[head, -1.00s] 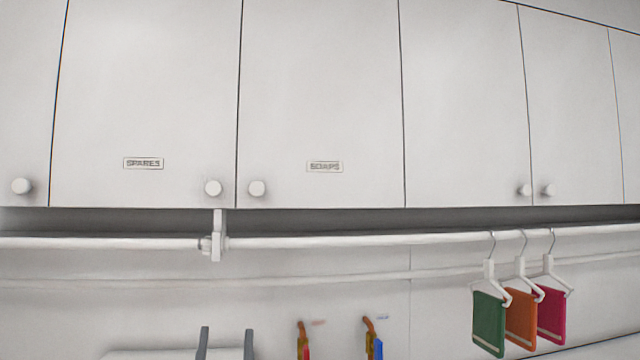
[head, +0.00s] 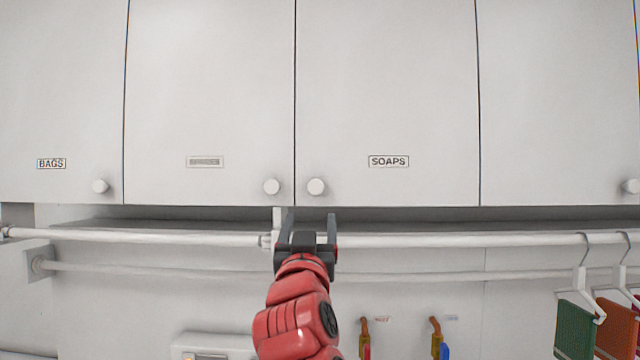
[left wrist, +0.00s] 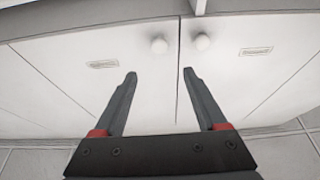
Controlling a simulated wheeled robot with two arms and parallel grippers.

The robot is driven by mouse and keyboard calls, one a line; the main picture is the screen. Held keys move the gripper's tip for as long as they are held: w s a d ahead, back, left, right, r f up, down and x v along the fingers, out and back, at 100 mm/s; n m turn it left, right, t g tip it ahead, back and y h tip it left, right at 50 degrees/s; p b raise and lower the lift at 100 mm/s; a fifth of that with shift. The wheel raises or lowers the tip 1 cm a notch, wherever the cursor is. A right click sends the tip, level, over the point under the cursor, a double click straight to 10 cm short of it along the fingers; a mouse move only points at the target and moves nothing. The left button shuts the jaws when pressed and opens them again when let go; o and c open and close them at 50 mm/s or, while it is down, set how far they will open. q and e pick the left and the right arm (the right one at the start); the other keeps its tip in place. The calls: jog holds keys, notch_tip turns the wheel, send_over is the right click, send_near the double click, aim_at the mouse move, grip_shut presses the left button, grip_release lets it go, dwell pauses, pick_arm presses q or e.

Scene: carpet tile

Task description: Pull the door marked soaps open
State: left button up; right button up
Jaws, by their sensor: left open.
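The white door marked SOAPS (head: 388,90) is shut flush with its neighbours. Its label (head: 388,161) is above and right of its round white knob (head: 316,187), at the door's lower left corner. My left gripper (head: 306,222) is open and empty, its fingers pointing up just below that knob in the head view. In the left wrist view the scene appears upside down; the soaps knob (left wrist: 158,45) is left of the seam, beyond the open fingers (left wrist: 158,76). A gap seems to remain between fingers and knob. My right gripper is not in view.
The neighbouring door's knob (head: 271,187) is close by on the left. A white rail (head: 440,241) with a bracket (head: 278,217) runs below the cabinets. Hangers with a green cloth (head: 574,328) and an orange cloth (head: 616,325) hang at right.

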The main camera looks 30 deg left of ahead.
aim_at(315, 187)
pick_arm(q)
jog(key=p+x, duration=0.6)
jog(key=x, duration=0.6)
jog(key=shift+w+r, duration=0.1)
jog(key=shift+r, duration=0.15)
jog(key=shift+w+a+r+p, duration=0.1)
jog(key=shift+w+a+p, duration=0.3)
jog(key=shift+w, duration=0.2)
grip_shut()
jog(key=shift+d, duration=0.1)
